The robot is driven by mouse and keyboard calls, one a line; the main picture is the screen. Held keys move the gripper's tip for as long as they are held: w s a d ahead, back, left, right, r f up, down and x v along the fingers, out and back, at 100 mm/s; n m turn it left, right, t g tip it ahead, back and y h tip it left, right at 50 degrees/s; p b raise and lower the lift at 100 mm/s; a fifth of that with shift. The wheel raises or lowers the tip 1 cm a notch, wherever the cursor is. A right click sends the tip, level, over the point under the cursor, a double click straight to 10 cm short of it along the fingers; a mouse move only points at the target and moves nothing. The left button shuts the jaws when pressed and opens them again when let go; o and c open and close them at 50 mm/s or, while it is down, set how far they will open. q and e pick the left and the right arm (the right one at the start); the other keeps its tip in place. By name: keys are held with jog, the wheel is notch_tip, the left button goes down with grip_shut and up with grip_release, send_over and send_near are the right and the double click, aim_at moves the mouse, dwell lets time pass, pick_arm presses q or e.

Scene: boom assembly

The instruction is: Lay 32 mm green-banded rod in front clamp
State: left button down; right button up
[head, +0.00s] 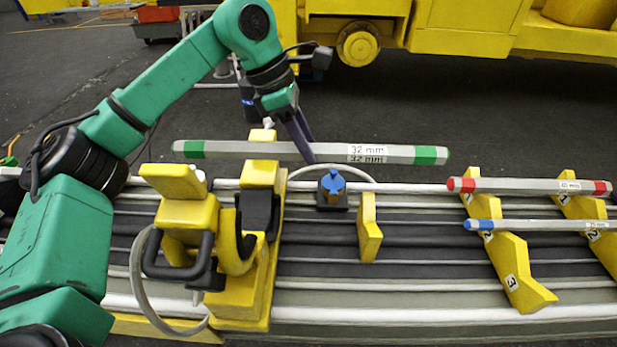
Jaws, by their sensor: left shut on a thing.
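The green-banded rod (235,149), a grey bar with green ends and a "32 mm" label, lies level across the middle of the head view. My left gripper (303,143) comes down from above and is shut on it near its middle. The rod appears above the rail bench, its left part in front of the top of a yellow clamp unit (262,176) in the picture. That unit has a black jaw block and a black looped handle (178,270). I cannot tell whether rod and clamp touch. My right gripper is not in view.
A red-banded rod (530,186) and a blue-banded rod (540,225) lie on yellow numbered racks (516,270) at the right. A blue-knobbed fitting (333,184) and a yellow upright plate (369,238) stand on the rail bench (400,297). A yellow vehicle (470,32) stands behind.

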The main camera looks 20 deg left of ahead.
pick_arm(q)
notch_tip(320, 180, down, 15)
jog(key=b, duration=0.8)
jog(key=shift+d+b, duration=0.3)
jog(key=shift+b, duration=0.05)
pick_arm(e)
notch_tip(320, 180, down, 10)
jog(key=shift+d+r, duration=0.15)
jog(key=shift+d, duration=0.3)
pick_arm(q)
jog(key=shift+d, duration=0.1)
notch_tip(320, 180, down, 3)
jog(key=b, duration=0.2)
jog(key=shift+f+b, duration=0.1)
jog(key=shift+b, duration=0.2)
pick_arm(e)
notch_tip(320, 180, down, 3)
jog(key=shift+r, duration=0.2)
pick_arm(q)
jog(key=shift+c, duration=2)
grip_release()
jog(key=shift+s, duration=0.1)
